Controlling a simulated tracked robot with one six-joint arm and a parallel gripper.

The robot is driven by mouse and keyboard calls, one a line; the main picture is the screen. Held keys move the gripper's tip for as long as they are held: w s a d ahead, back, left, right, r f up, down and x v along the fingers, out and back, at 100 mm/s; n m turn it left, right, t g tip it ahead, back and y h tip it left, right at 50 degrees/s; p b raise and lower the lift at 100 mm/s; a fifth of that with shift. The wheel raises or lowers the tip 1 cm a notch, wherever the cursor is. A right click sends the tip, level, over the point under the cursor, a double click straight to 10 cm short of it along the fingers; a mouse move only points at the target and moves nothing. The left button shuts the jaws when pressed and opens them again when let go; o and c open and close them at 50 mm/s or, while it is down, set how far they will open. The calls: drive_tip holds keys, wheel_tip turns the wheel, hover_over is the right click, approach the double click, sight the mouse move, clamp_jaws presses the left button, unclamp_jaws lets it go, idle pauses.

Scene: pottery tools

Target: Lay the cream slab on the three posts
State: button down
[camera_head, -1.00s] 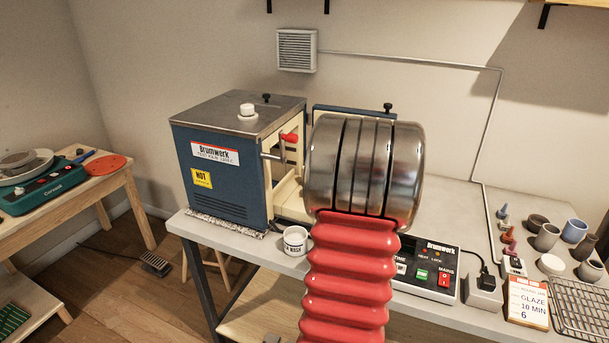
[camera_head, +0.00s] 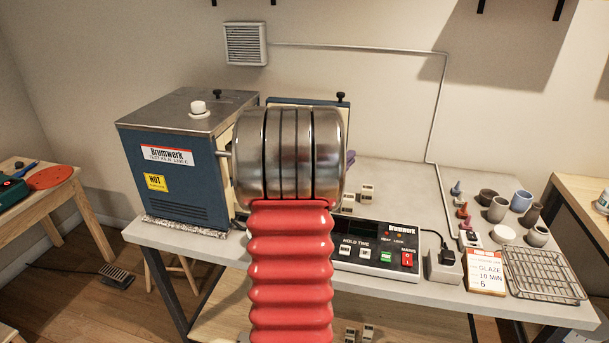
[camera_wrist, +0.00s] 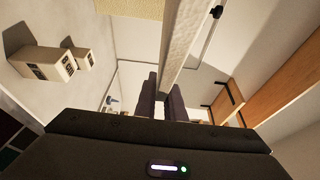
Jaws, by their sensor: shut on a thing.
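My gripper (camera_wrist: 163,97) is shut on the pale cream slab (camera_wrist: 182,45), which shows edge-on between the dark fingers in the wrist view. In the head view my arm hides the slab, and only a purplish bit of my gripper (camera_head: 350,159) shows. Small cream posts with dark marks stand on the grey bench right of my arm, one (camera_head: 367,192) behind another (camera_head: 348,203). Two posts also show at the left in the wrist view, a nearer one (camera_wrist: 43,62) and a smaller one (camera_wrist: 83,57). I cannot make out a third on the bench top.
The blue kiln (camera_head: 175,165) stands left of my arm. The control box (camera_head: 375,250) is at the bench front, with a plug block (camera_head: 443,266) beside it. A glaze card (camera_head: 486,272), wire rack (camera_head: 545,275) and several cups fill the right end. Bench behind the control box is mostly clear.

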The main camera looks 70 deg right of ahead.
drive_tip(key=w, duration=0.4)
drive_tip(key=w+a, duration=0.1)
drive_tip(key=w, duration=0.3)
drive_tip(key=w+a, duration=0.1)
drive_tip(key=w, duration=0.3)
drive_tip(key=shift+w, duration=0.2)
drive_tip(key=shift+s+d+f, duration=0.1)
drive_tip(key=shift+s+f, duration=0.1)
drive_tip(key=shift+f, duration=0.9)
drive_tip(key=shift+f, duration=2.35)
drive_tip(key=c, duration=1.8)
unclamp_jaws()
drive_tip(key=shift+c, duration=0.2)
drive_tip(key=v, duration=1.2)
